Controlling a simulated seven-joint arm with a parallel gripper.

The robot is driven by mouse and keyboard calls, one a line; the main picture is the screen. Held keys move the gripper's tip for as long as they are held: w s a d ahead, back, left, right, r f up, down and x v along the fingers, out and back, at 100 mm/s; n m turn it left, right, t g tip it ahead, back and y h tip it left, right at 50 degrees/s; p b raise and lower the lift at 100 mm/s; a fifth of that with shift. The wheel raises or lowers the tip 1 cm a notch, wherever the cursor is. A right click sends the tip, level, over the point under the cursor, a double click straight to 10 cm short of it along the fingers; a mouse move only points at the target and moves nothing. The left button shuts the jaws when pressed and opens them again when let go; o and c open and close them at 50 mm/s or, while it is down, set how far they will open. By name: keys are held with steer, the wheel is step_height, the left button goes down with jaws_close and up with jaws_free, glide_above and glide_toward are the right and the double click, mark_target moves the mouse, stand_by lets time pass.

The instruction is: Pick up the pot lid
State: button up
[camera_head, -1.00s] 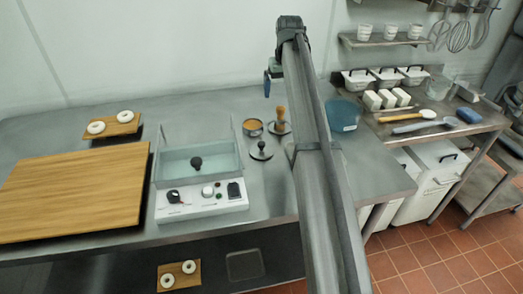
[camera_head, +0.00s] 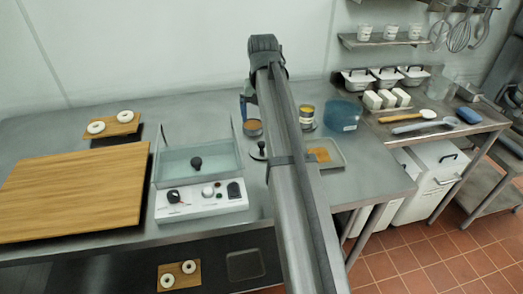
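A dark round lid with a knob (camera_head: 259,152) lies on the steel counter, right of the glass-walled kettle; my arm hides its right part. A second black knob (camera_head: 196,163) stands inside the kettle; I cannot tell what it belongs to. A small copper-coloured pot (camera_head: 254,130) sits just behind the dark lid. My gripper (camera_head: 245,107) shows as a small dark and blue part at the far end of my arm, above and behind the copper pot and apart from the lid. Its fingers are too small and hidden to tell open from shut.
The kettle (camera_head: 200,203) with its control panel stands left of the lid. A wooden board (camera_head: 75,195) lies farther left. A yellow-topped can (camera_head: 306,112), a shallow tray (camera_head: 335,160) and a blue bowl (camera_head: 343,116) stand right of my arm.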

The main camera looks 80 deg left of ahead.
mark_target(262, 143)
steer(key=f, duration=0.4)
steer(key=a+f, duration=0.1)
steer(key=f, duration=0.8)
steer(key=shift+a+f, duration=0.15)
steer(key=shift+c, duration=0.3)
steer(key=c, duration=0.8)
